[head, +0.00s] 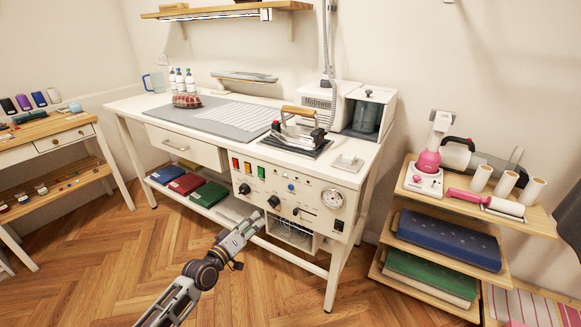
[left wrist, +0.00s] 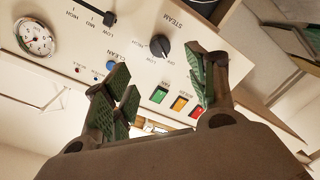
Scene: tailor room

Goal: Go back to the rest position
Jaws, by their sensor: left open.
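My left gripper (head: 250,224) is low in front of the ironing station's control panel (head: 295,192). Its arm reaches up from the bottom edge of the head view. In the left wrist view the green-padded fingers (left wrist: 165,85) are spread apart with nothing between them. The panel fills the space beyond them, with a black steam knob (left wrist: 160,46), a round gauge (left wrist: 36,37) and green, orange and red switches (left wrist: 178,103). Whether the fingers touch the panel is unclear. My right gripper is not in view.
The white ironing table (head: 215,118) carries an iron (head: 298,130) on a dark rest. A wooden shelf unit (head: 480,207) stands at the right, another table (head: 45,140) at the left.

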